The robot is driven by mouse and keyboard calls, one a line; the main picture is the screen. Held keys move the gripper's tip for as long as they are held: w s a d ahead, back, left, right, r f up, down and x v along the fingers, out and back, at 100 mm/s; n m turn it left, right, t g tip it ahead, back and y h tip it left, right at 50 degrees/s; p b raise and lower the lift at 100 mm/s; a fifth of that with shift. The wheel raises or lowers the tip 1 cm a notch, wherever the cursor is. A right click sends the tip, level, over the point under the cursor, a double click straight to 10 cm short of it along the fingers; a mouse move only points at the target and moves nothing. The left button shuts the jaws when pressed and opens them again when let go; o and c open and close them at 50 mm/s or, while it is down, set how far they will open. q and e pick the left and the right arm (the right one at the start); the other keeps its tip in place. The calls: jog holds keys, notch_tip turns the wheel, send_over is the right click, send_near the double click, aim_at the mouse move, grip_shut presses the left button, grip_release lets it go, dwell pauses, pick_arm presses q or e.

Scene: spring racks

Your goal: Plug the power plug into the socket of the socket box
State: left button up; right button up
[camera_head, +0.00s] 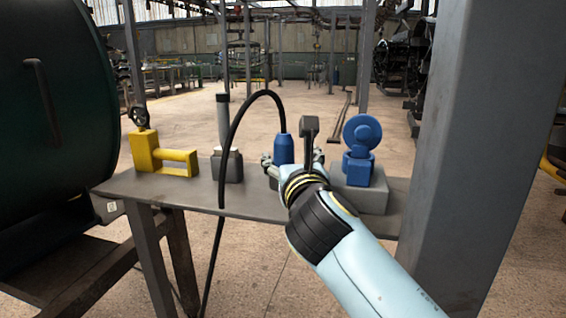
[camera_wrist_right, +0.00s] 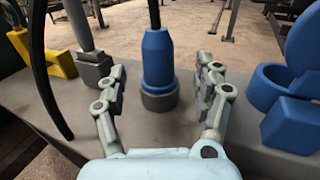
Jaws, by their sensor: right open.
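The blue power plug (camera_head: 284,148) stands upright in a small grey holder on the table, with a black cable rising from its top. It also shows in the right wrist view (camera_wrist_right: 158,62), above its grey holder (camera_wrist_right: 159,101). My right gripper (camera_head: 292,160) is open, with one finger on each side of the plug and visible gaps between. The blue socket box (camera_head: 359,170) with its round raised lid (camera_head: 362,131) sits on a grey block to the right. In the wrist view the socket's round opening (camera_wrist_right: 272,84) is partly visible. My left gripper is out of view.
The grey table (camera_head: 128,186) carries a yellow block with a handle (camera_head: 175,161) and a grey base with an upright rod (camera_head: 227,165). The black cable (camera_head: 222,160) arches left and hangs over the front edge. A grey pillar (camera_head: 487,130) stands at right.

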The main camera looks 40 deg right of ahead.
aim_at(285, 151)
jog(key=b+x, duration=0.1)
jog(key=x, duration=0.5)
jog(key=shift+w, duration=0.35)
jog(key=shift+r, duration=0.1)
grip_shut()
